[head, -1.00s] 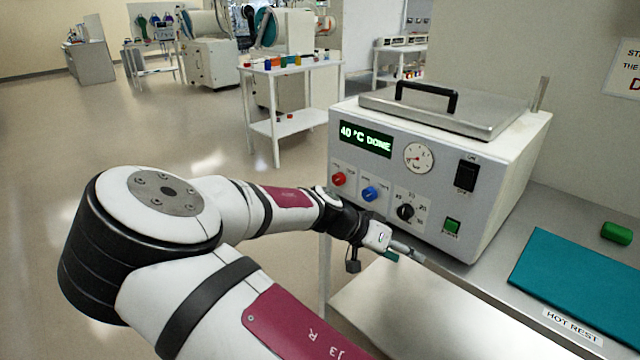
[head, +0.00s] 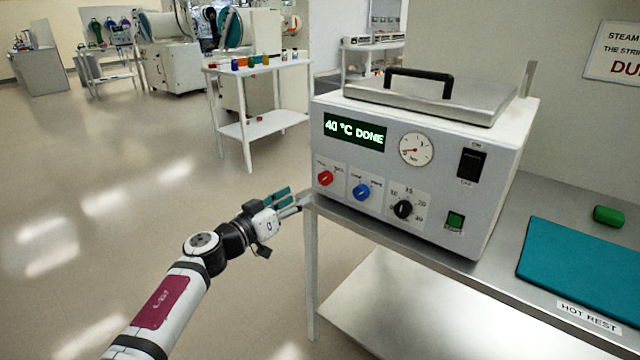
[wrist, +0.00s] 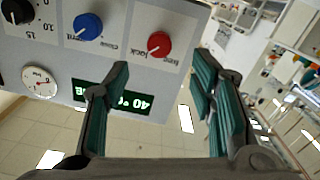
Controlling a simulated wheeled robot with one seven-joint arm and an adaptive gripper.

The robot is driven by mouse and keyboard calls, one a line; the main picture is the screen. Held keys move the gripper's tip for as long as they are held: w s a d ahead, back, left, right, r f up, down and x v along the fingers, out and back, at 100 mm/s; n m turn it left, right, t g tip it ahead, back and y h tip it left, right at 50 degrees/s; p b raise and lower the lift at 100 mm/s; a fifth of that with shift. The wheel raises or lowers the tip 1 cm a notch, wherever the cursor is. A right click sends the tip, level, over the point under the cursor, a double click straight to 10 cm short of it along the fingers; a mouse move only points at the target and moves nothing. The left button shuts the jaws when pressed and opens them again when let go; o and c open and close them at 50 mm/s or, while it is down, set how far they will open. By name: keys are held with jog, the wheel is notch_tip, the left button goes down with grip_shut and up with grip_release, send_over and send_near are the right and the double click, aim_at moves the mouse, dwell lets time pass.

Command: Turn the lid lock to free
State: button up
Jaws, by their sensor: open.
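The lid lock is a red knob (head: 325,178) at the left end of the lower front panel of the white steam unit (head: 450,200). The knob (wrist: 159,44) shows upside down in the wrist view, with free and lock lettering beside it. I cannot tell which word its pointer faces. My gripper (head: 291,203) is open and empty, left of and slightly below the red knob, apart from it. In the wrist view the knob lies beyond the gap between the teal-padded fingers (wrist: 160,72). The steel lid (head: 435,95) with its black handle is down on top.
A blue knob (head: 361,192) and a black timer knob (head: 403,209) sit right of the red one. The display (head: 354,132) reads 40 °C DONE. A teal mat (head: 590,270) and a green block (head: 608,215) lie on the bench at right. The floor at left is open.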

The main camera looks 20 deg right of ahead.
aim_at(323, 181)
jog(key=b+x, duration=0.1)
jog(key=x, duration=0.9)
jog(key=shift+w+d, duration=0.2)
jog(key=shift+d, duration=0.1)
jog(key=shift+c, duration=0.3)
jog(key=c, duration=1.1)
